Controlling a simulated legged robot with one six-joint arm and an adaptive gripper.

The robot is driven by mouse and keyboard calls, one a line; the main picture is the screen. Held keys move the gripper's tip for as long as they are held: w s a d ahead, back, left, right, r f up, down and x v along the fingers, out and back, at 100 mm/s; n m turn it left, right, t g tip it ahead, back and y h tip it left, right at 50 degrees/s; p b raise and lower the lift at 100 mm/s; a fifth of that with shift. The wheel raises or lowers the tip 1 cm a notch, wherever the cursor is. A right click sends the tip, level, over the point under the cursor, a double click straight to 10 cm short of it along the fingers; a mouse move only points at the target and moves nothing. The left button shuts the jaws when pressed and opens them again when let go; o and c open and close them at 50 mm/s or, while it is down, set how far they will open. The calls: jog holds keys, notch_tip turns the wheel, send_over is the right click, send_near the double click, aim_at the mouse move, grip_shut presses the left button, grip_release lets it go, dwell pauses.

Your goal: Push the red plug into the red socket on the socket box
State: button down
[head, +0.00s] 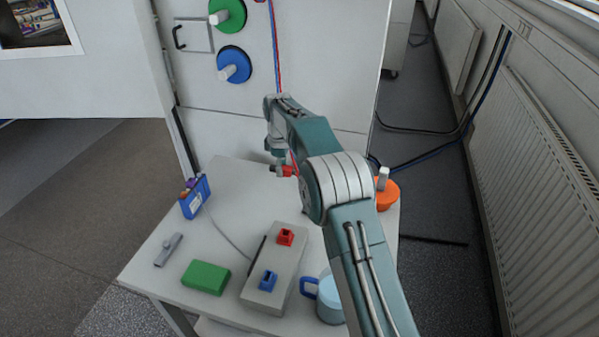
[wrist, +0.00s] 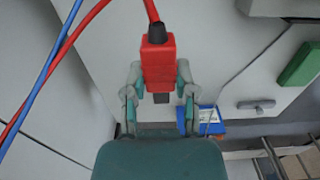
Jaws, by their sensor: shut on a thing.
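My gripper (wrist: 160,90) is shut on the red plug (wrist: 158,58), which sits between its two fingers in the wrist view. A red cable runs from the plug's black end. In the head view the red plug (head: 288,171) is held above the back part of the table. The grey socket box (head: 265,297) lies on the table nearer to me, apart from the plug. The red socket (head: 286,237) is on its far end and the blue socket (head: 268,281) on its near end.
A green block (head: 206,277), a grey tool (head: 168,249) and a blue box (head: 195,197) are on the left of the table (head: 230,174). A light-blue mug (head: 330,301) stands right of the socket box. A blue cable (wrist: 42,77) hangs nearby.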

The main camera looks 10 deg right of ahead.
jog(key=shift+s+a+r, duration=0.1)
jog(key=shift+a+r, duration=0.2)
jog(key=shift+a, duration=0.3)
jog(key=m, duration=0.2)
jog(key=d+f+m, duration=0.1)
jog(key=m, duration=0.1)
jog(key=d+m, duration=0.1)
jog(key=shift+w+d+f+m, duration=0.1)
jog(key=shift+w+f+m, duration=0.05)
jog(key=shift+w+m, duration=0.2)
jog(key=d+f+m, duration=0.1)
jog(key=d+m, duration=0.2)
jog(key=m, duration=0.5)
jog(key=w+d+f+m, duration=0.1)
jog(key=d+f+m, duration=0.1)
jog(key=m, duration=0.6)
jog(key=d+f+m, duration=0.2)
jog(key=d+m, duration=0.2)
jog(key=m, duration=0.4)
jog(key=shift+w+d+f, duration=0.15)
jog(key=shift+d, duration=0.1)
jog(key=m, duration=0.2)
jog(key=d+f+m, duration=0.1)
jog(key=m, duration=0.1)
jog(key=d+m, duration=0.1)
jog(key=m, duration=0.1)
jog(key=shift+d+f, duration=0.25)
jog(key=shift+f, duration=2.3)
jog(key=shift+c, duration=1.7)
grip_release()
